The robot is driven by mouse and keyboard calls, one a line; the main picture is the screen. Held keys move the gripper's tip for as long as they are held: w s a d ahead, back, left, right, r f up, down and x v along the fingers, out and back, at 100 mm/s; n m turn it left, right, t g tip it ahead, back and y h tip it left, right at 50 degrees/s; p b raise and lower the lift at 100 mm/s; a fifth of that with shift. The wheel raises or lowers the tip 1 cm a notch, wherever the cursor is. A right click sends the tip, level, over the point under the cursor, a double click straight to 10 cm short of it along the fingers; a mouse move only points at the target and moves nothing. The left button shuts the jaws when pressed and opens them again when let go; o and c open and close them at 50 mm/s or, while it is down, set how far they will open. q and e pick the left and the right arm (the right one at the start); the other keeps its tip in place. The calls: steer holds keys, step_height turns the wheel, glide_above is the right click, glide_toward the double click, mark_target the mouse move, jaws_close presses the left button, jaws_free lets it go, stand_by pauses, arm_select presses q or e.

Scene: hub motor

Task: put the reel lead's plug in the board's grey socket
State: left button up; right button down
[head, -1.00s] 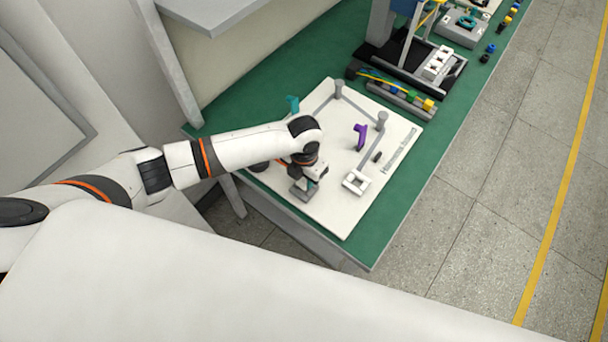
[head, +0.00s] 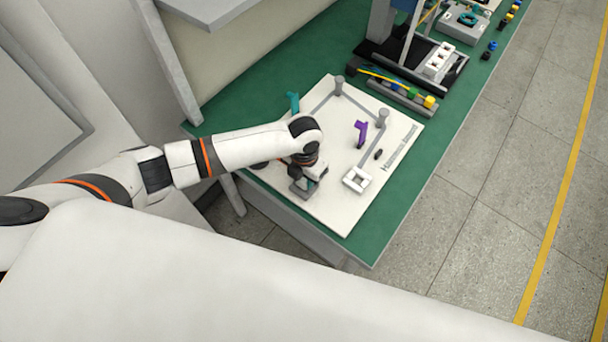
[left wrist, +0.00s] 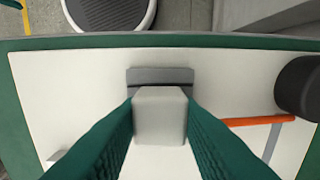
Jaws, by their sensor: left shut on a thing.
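My left gripper (head: 307,181) is low over the near left part of the white board (head: 337,218). In the left wrist view, its two teal fingers (left wrist: 160,120) are shut on the sides of a light grey block, the plug (left wrist: 160,112). The grey socket (left wrist: 160,76) shows just beyond the plug's end and in the head view under the gripper (head: 301,193). How far the plug sits in it I cannot tell. The black reel (left wrist: 298,87) is at the right with an orange lead (left wrist: 258,121) running towards the fingers. My right gripper is not in view.
The board also bears a purple clip (head: 360,132), a teal clip (head: 293,101), grey posts (head: 383,116) and a white frame (head: 357,179). Beyond it are a block row with coloured parts (head: 405,97) and a black-based stand (head: 455,75). Green table (head: 385,235) borders the board.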

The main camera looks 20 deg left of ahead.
arm_select(q)
steer(key=shift+f, duration=0.4)
steer(key=o, duration=1.1)
steer(key=shift+r, duration=0.15)
step_height(320, 180, up, 12)
steer(key=shift+f+b, duration=0.1)
steer(key=shift+b, duration=0.95)
